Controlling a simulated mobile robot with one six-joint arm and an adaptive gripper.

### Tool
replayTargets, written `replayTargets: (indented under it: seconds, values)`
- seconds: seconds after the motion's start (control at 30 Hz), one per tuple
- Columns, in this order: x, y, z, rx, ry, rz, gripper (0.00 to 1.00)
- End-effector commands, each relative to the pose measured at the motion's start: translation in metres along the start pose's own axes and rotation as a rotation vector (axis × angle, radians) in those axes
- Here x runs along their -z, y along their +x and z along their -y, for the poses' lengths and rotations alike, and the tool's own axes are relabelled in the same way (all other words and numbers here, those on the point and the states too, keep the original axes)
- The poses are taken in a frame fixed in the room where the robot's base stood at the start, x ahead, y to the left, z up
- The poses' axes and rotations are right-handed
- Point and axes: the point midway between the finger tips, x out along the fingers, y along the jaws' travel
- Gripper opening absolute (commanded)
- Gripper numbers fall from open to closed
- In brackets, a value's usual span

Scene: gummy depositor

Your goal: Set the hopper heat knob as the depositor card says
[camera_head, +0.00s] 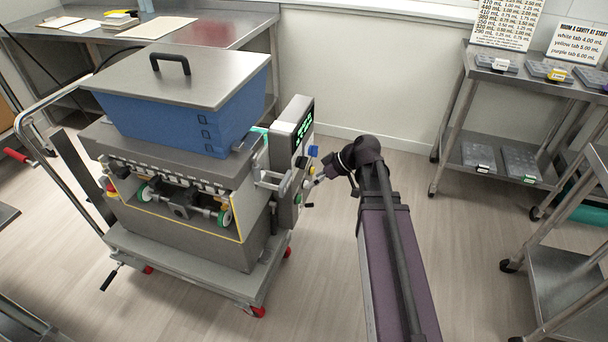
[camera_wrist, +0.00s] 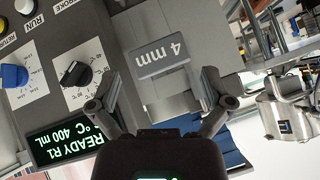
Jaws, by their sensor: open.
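The control panel (camera_wrist: 50,45) of the depositor appears upside down in the wrist view. A black knob (camera_wrist: 75,74) with a white pointer sits on a white dial that seems marked in °C; which knob is hopper heat is not clearly readable. A blue knob (camera_wrist: 14,76) is to its left. The lit display (camera_wrist: 68,142) reads READY R1, °C and 400 mL, with the temperature hidden. My gripper (camera_wrist: 160,75) is open and empty, its left finger close to the black knob's dial. In the head view my gripper (camera_head: 320,179) is beside the panel (camera_head: 283,150). I cannot identify the depositor card.
A grey 4 mm tag (camera_wrist: 161,57) shows between my fingers. The blue hopper (camera_head: 180,115) with a lidded top stands on the wheeled depositor. A chart of mL values (camera_head: 506,20) and a tab-colour sign (camera_head: 577,42) stand on the right shelf.

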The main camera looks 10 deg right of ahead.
Motion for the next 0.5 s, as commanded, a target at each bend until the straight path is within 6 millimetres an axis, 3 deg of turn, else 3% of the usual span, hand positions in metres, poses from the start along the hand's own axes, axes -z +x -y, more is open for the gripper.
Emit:
replayTargets:
  seconds: [0.1,0.5]
  values:
    - [-0.009,0.011,-0.022,0.014,-0.089,-0.084,1.00]
    - [-0.020,0.013,-0.076,-0.011,-0.400,-0.377,1.00]
